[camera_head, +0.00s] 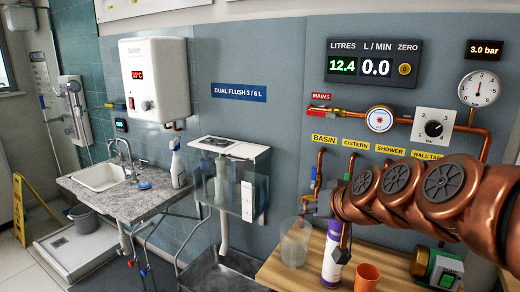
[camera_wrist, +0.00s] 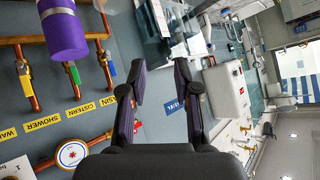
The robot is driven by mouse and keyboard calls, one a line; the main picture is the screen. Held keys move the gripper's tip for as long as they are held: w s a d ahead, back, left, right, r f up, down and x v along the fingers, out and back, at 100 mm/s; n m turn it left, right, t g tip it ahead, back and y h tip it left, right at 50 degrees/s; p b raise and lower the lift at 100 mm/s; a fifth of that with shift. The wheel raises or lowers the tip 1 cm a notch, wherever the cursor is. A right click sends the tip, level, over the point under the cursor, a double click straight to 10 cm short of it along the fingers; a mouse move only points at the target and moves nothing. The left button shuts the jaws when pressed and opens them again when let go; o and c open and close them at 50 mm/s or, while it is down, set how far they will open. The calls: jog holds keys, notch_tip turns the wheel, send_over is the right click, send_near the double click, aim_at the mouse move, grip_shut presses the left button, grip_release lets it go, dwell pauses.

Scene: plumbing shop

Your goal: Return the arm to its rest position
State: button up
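My copper-coloured arm (camera_head: 425,192) reaches in from the right in the head view, in front of the wall pipework and above the wooden bench. In the wrist view my gripper (camera_wrist: 163,75) has its two dark fingers apart, with nothing between them. The wall and the blue sign show through the gap. In the head view the gripper is mostly hidden by the arm; a dark part of it shows near the purple and white can (camera_head: 331,262). The can's purple part (camera_wrist: 63,32) is left of the fingers in the wrist view, outside the gap.
The wooden bench (camera_head: 290,270) carries a clear beaker (camera_head: 295,243), the can, an orange cup (camera_head: 367,277) and a green device (camera_head: 440,268). Copper valves and pipes (camera_head: 345,117) line the wall close to my arm. A clear tank (camera_head: 222,185), sink and heater stand further left.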

jog(key=s+f+g+h+b, duration=0.15)
jog(key=s+f+g, duration=0.45)
jog(key=s+f, duration=0.9)
jog(key=s+d+f+g+h, duration=0.1)
jog(key=s+d+f+g, duration=0.1)
jog(key=s, duration=0.7)
jog(key=s+d+f+m+g+h+b, duration=0.1)
jog(key=s+d+f+g+h, duration=0.1)
jog(key=s, duration=0.7)
jog(key=shift+s+d+f+g, duration=0.3)
jog(key=shift+d+f+g, duration=0.3)
jog(key=shift+d, duration=0.55)
jog(key=shift+r, duration=0.1)
